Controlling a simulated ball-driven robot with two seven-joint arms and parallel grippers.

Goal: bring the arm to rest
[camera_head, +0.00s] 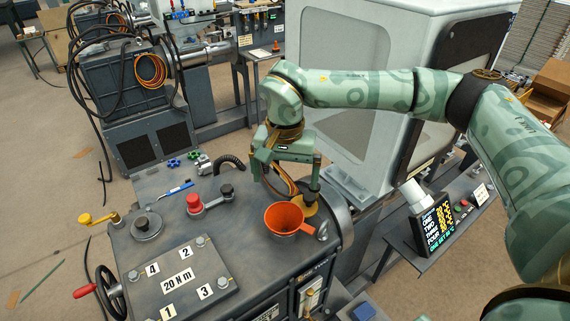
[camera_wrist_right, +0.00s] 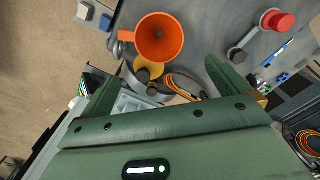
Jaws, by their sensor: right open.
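My right gripper (camera_head: 286,186) is open and hangs over the far right part of the dark grey machine top (camera_head: 250,255). In the wrist view its two fingers stand wide apart (camera_wrist_right: 160,76) and nothing is clamped between them. An orange funnel (camera_head: 283,219) sits on the machine top just in front of the gripper, and it also shows beyond the fingertips in the wrist view (camera_wrist_right: 158,38). A yellow-orange round part with a dark knob (camera_head: 304,205) is beside the funnel, partly hidden by the gripper. My left gripper is not in view.
A red-knobbed lever (camera_head: 195,203), a blue pen (camera_head: 175,190) and a numbered plate (camera_head: 180,283) are on the machine top. A light grey cabinet (camera_head: 350,50) stands behind my right arm. A small display (camera_head: 433,226) stands on a shelf at the right.

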